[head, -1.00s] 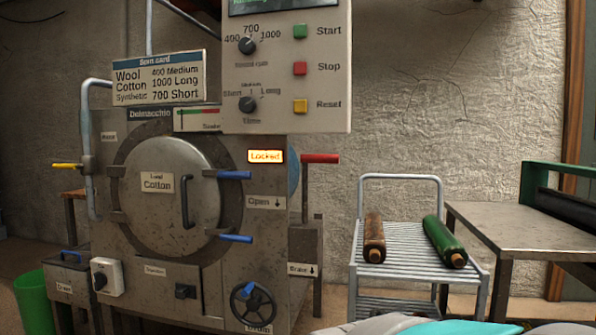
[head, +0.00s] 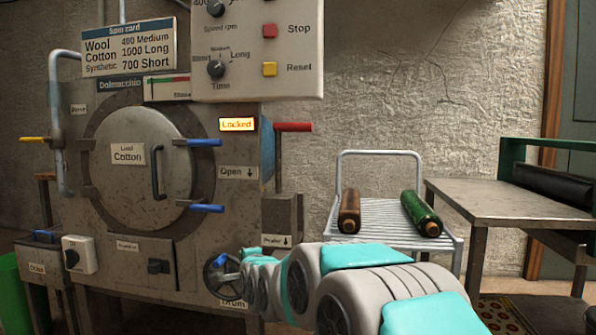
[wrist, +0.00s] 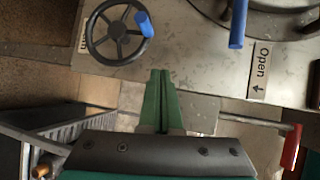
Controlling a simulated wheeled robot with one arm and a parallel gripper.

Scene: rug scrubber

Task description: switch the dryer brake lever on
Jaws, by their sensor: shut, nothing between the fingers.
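The dryer brake lever has a red handle (head: 293,127) on a metal bar at the right side of the dryer (head: 228,180). The handle lies about level and points right. A label reading "Brake" with a down arrow (head: 277,240) is on the box below it. The red handle also shows at the lower right of the wrist view (wrist: 291,147). My gripper (wrist: 162,74) has green fingers, pressed together and empty. In the wrist view it is apart from the red handle, between the handwheel and the "Open" label. My gripper is not clear in the head view.
A black handwheel with a blue knob (head: 223,278) is low on the dryer front. Blue door handles (head: 205,142) stick out above. A cart (head: 382,215) with two rolls and a metal table (head: 505,205) stand to the right. The lamp (head: 237,124) reads "Locked".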

